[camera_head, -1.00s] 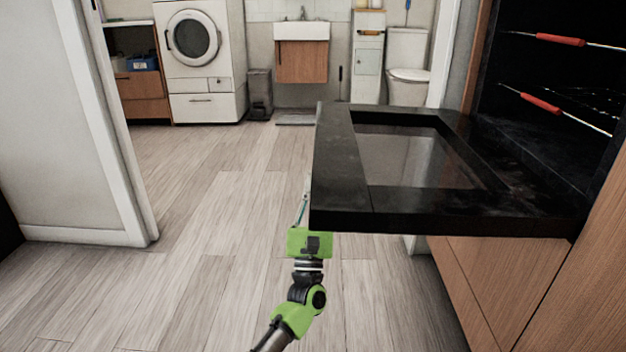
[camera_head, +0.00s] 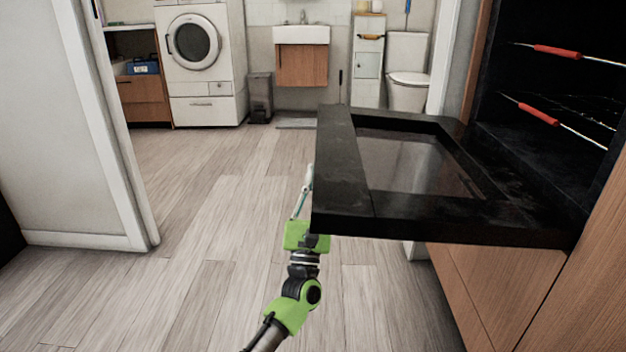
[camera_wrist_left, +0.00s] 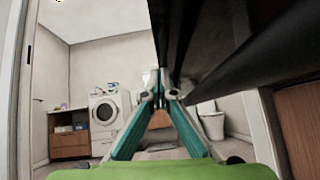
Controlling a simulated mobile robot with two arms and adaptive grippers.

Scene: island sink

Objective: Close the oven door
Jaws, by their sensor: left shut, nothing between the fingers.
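The black oven door (camera_head: 340,185) is folded down flat, with a glass window (camera_head: 415,165) in its middle. The oven cavity (camera_head: 560,85) is open at the right. My left gripper (camera_head: 308,180) is at the left edge of the door, partly hidden behind its near corner. In the left wrist view the gripper (camera_wrist_left: 159,97) is shut and empty, its fingertips together just below the dark underside of the door (camera_wrist_left: 215,45). I cannot tell whether the fingertips touch the door. My right gripper is not in view.
Oven racks with red grips (camera_head: 556,52) are inside the cavity. Wooden cabinet fronts (camera_head: 500,285) are below the door. A white door frame (camera_head: 125,150) stands at the left. The wooden floor (camera_head: 215,200) is clear. A washing machine (camera_head: 200,60) and a toilet (camera_head: 408,85) are far behind.

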